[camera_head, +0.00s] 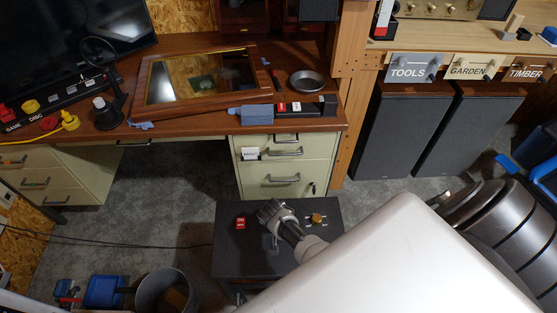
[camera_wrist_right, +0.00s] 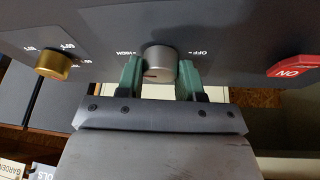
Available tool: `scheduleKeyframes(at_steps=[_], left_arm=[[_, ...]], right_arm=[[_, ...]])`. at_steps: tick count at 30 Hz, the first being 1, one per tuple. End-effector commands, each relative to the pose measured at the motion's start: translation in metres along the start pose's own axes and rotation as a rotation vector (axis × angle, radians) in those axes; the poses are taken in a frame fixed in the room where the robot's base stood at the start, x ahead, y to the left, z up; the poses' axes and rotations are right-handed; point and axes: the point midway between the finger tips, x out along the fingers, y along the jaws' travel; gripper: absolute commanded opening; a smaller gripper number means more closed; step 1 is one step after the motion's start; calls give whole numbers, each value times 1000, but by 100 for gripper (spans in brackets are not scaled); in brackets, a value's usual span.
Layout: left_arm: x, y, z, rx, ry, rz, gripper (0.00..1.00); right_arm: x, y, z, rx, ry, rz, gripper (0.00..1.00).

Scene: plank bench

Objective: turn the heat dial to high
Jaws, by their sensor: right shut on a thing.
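My right gripper (camera_wrist_right: 158,78) is shut on the dial, one green fingertip on each side. In the head view the right gripper (camera_head: 270,210) is over the top of the dark box (camera_head: 228,258) and hides the dial. My left gripper is not in view.
A gold knob (camera_wrist_right: 53,63) and a red ON switch (camera_wrist_right: 293,66) flank the dial on the panel. A desk with drawers (camera_head: 285,165) stands behind the box. A grey bucket (camera_head: 141,298) and blue items lie on the floor at the left.

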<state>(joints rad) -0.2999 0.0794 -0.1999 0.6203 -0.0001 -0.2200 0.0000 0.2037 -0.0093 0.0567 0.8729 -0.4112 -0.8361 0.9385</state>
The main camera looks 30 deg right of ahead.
Motion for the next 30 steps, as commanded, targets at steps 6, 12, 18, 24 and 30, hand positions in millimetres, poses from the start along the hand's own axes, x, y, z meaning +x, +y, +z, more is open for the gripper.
scheduleKeyframes(at_steps=[6,12,18,24,30], left_arm=[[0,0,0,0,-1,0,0],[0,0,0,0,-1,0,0],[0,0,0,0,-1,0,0],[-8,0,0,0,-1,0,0],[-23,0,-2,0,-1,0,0]], right_arm=[[0,2,-1,0,1,3,40],[0,1,-1,0,0,2,61],[0,0,0,0,0,1,61],[-15,0,0,0,-1,-1,61],[-51,0,-1,1,1,-2,61]])
